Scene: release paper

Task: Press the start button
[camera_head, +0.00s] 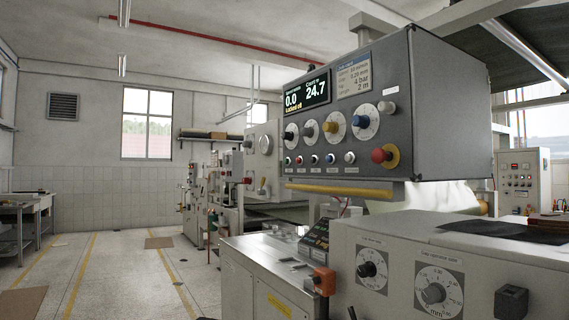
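A grey control panel (430,110) hangs above the machine at the right in the head view. A row of small round push buttons (314,159) runs along its lower front. The leftmost button (289,161) looks greenish, but the colours and labels are too small to tell which is the start button. Above the row are several dials, one with a yellow knob (330,126) and one with a blue knob (360,121). A large red mushroom button (380,155) on a yellow base is at the right. My gripper is not in view.
A yellow bar (338,188) runs below the panel. A white machine cabinet (400,240) with two dials and a metal-topped cabinet (262,255) with an orange box (324,280) stand below it. Open floor (120,270) with yellow lines lies at the left.

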